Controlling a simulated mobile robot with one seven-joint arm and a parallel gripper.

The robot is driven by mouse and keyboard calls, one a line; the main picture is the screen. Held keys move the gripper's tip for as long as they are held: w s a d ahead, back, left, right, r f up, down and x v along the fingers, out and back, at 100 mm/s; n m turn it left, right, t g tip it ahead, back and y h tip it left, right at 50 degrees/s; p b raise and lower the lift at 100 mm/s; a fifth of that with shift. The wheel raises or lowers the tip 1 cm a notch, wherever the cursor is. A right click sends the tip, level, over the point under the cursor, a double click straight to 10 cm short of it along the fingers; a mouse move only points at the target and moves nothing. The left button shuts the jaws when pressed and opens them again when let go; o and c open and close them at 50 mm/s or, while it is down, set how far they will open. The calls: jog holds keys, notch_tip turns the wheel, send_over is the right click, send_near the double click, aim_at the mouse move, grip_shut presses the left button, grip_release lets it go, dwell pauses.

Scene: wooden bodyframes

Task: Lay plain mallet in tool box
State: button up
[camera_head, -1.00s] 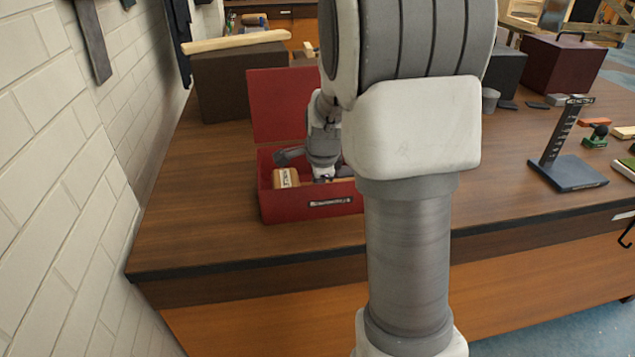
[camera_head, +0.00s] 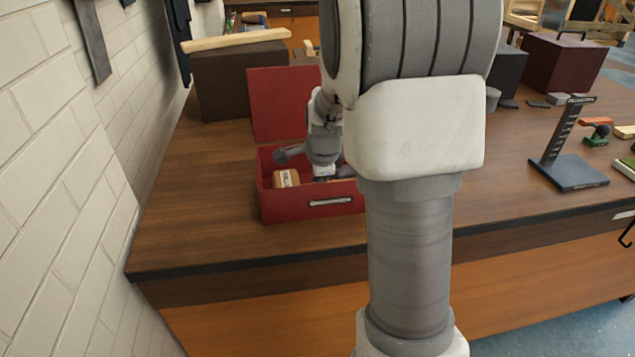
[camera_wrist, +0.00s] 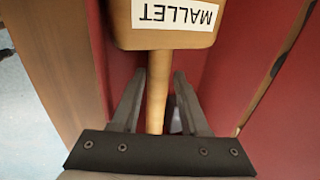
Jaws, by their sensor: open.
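The wooden mallet (camera_head: 286,179), with a light head, lies inside the red tool box (camera_head: 292,212). Its white label reading MALLET shows upside down on the mallet head (camera_wrist: 172,28) in the wrist view. The box lid stands open at the back. My gripper (camera_wrist: 160,78) is open, with one finger on each side of the mallet's handle (camera_wrist: 157,105) just below the head. A gap shows between the handle and the right finger. In the head view the fingertips are hidden inside the box, and my arm covers the box's right part.
A dark block (camera_head: 240,82) with a pale board (camera_head: 236,40) on it stands behind the box. A dark stand (camera_head: 567,150) and small tools are at the right. The bench left of the box is clear, beside the white brick wall (camera_head: 60,150).

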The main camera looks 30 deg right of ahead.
jog(key=p+v, duration=0.3)
jog(key=v, duration=1.4)
jog(key=shift+s+a, duration=0.1)
